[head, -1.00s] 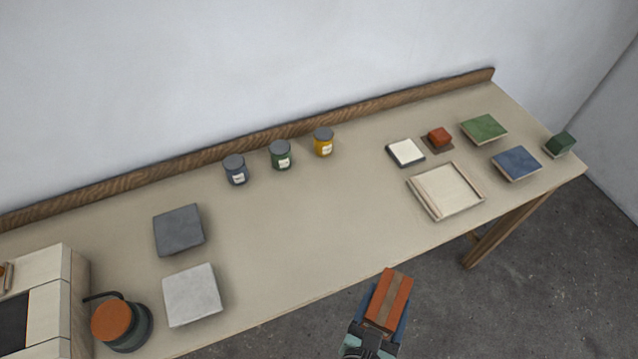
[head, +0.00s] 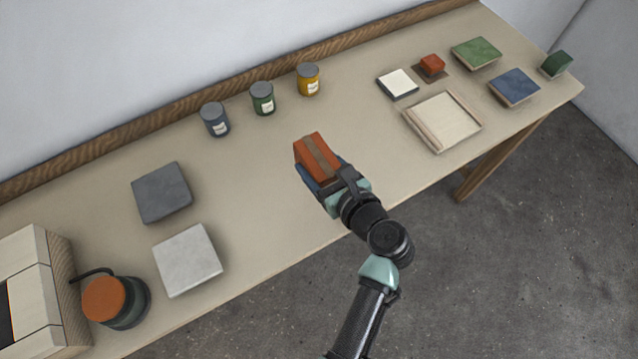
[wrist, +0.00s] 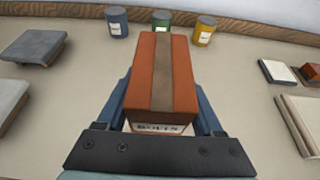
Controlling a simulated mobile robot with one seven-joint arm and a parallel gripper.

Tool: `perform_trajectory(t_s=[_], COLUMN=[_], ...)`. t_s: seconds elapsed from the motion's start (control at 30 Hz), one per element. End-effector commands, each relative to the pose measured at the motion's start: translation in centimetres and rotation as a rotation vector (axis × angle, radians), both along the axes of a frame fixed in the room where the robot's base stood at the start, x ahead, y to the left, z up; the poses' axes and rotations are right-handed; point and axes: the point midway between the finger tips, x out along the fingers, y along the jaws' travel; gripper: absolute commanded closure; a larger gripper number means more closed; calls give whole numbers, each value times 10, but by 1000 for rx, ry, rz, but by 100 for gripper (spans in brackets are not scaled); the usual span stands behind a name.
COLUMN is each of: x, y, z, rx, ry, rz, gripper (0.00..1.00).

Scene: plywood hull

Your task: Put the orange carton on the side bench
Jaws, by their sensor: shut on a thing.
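The orange carton (head: 317,157) has a brown tape strip along its top. It also shows in the wrist view (wrist: 149,78), where a white label reading "BOLTS" is partly visible at its near end. My gripper (head: 322,178) is shut on the carton, with a blue finger on each side of it in the wrist view. In the head view the carton is over the middle of the long beige bench (head: 262,190). I cannot tell whether its underside touches the bench top.
Blue (head: 215,119), green (head: 262,98) and yellow (head: 308,79) tins stand along the back. Dark grey (head: 162,192) and light grey (head: 188,260) square slabs lie left. A shallow wooden tray (head: 443,121) lies right. The bench top around the carton is clear.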

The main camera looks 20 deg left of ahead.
Motion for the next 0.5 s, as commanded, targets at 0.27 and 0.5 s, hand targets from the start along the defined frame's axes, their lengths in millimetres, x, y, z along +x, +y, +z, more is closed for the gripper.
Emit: perform_trajectory(t_s=[0.27, 0.5], x=[1, 1], y=[0, 0], z=[-33, -65], rx=[3, 2], ry=[-1, -2], rz=[-2, -2], gripper=[100, 100])
